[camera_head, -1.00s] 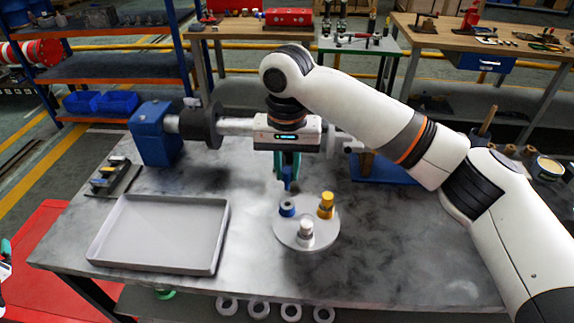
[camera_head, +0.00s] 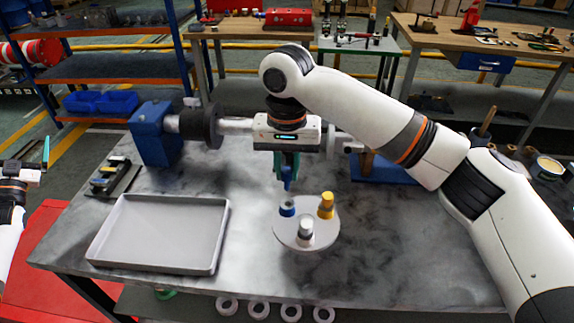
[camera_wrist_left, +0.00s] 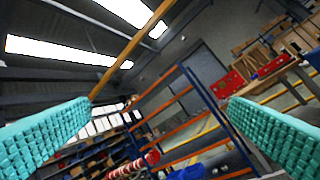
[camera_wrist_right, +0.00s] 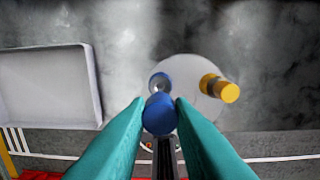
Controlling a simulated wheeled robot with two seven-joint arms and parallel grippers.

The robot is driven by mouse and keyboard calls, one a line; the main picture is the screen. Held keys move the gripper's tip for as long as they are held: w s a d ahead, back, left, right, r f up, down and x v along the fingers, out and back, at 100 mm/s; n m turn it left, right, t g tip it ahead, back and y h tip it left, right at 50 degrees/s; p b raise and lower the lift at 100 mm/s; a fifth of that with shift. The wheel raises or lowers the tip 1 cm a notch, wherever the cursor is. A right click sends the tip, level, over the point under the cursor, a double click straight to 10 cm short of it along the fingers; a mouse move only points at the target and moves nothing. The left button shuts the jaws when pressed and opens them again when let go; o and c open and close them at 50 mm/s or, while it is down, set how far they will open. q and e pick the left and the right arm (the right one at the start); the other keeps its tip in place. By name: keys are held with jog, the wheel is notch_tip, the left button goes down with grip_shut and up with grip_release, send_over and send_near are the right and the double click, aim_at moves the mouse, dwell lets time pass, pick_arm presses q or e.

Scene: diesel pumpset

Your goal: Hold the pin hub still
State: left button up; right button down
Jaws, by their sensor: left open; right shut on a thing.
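A round grey disc (camera_head: 292,241), which appears to be the pin hub, lies on the table. It carries a blue-ringed piece (camera_head: 287,209), a yellow pin (camera_head: 326,205) and a grey-white pin (camera_head: 305,228). My right gripper (camera_head: 287,180) is shut on a blue piece (camera_wrist_right: 159,113) and points down just above the blue-ringed piece. In the right wrist view, the held piece and fingers hide most of the disc's front. I cannot tell whether the held piece touches the blue-ringed one. My left gripper (camera_head: 42,166) is open and empty at the left edge, away from the disc.
A grey empty tray (camera_head: 155,235) lies left of the disc. Behind stands a blue machine block (camera_head: 152,135) with a horizontal shaft (camera_head: 237,126). A small dark holder (camera_head: 112,178) sits at the left. The table right of the disc is clear.

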pick_arm(q)
jog(key=w+d+f+m+g+h, duration=0.2)
jog(key=w+d+m+g+h, duration=0.1)
jog(key=d+m+h, duration=1.05)
jog(key=w+d+f+m+g+h, duration=0.15)
jog(key=d+m+h, duration=0.65)
jog(key=d+m, duration=0.95)
jog(key=s+d+f+m+g, duration=0.3)
jog(key=d+m+g, duration=0.3)
jog(key=d, duration=0.3)
jog(key=s+d+f+m+g, duration=0.4)
jog(key=d+m, duration=0.3)
jog(key=d, duration=0.3)
jog(key=s+d+f+m+g, duration=0.3)
jog(key=d+m+g, duration=0.3)
jog(key=d, duration=0.4)
jog(key=shift+s+f+g, duration=0.4)
jog(key=shift+f+g, duration=0.05)
jog(key=shift+g, duration=0.4)
jog(key=shift+x, duration=4.8)
jog(key=c, duration=0.7)
jog(key=shift+c, duration=0.5)
grip_shut()
